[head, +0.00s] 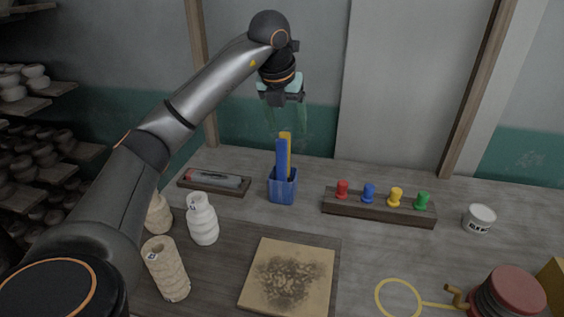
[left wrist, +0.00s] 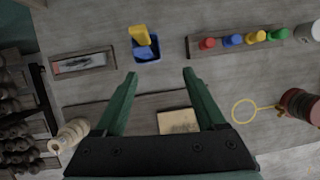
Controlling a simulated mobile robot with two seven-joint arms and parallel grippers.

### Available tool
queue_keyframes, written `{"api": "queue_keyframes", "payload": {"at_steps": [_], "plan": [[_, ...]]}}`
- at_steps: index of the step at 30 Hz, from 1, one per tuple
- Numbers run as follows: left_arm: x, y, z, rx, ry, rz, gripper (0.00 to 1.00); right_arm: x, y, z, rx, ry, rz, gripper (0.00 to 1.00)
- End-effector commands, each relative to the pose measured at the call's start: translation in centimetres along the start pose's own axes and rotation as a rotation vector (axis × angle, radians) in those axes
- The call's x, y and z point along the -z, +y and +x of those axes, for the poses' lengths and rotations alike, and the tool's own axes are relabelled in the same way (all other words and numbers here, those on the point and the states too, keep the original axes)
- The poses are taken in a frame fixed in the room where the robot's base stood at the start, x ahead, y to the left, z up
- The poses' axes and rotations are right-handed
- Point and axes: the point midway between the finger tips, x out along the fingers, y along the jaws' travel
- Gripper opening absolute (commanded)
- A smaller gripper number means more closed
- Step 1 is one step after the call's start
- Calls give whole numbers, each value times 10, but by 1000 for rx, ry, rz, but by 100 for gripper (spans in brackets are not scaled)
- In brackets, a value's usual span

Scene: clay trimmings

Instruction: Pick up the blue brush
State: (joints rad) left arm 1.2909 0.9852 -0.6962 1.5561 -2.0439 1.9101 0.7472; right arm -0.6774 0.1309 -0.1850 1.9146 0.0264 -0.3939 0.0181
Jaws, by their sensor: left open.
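The blue brush (head: 281,160) stands upright in a square blue holder (head: 283,193), close beside a yellow brush (head: 289,143); only its flat upper part shows, and its lower end is hidden inside. In the left wrist view the holder (left wrist: 147,57) lies beyond the fingertips, a little left of centre, with the yellow piece (left wrist: 140,35) above it. My left gripper (head: 287,122) is open and empty, its green fingers pointing down above the brushes. Both fingers also show in the left wrist view (left wrist: 160,75), with nothing between them. My right gripper is not in view.
A dark tray (head: 237,191) with a grey tool lies left of the holder. A rack (head: 378,212) with red, blue, yellow and green pegs stands to its right. A clay-strewn board (head: 250,300), pale bottles (head: 202,222) and a white tub (head: 479,219) stand around. A wall is behind.

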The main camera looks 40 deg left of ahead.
Motion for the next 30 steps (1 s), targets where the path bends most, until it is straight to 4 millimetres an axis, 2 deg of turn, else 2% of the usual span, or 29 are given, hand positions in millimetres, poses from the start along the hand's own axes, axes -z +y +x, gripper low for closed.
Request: {"api": "queue_keyframes", "payload": {"at_steps": [2,5,15,22,30], "plan": [[-5,14,-9,-42,-15,-34,72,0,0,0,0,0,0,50],[-6,22,-7,-67,-19,-54,72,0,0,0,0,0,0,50],[-7,26,49,-68,-18,-54,72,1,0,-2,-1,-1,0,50],[-6,27,66,-67,-18,-52,72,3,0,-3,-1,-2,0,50],[-2,30,104,-66,-19,-53,72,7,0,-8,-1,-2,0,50]]}}
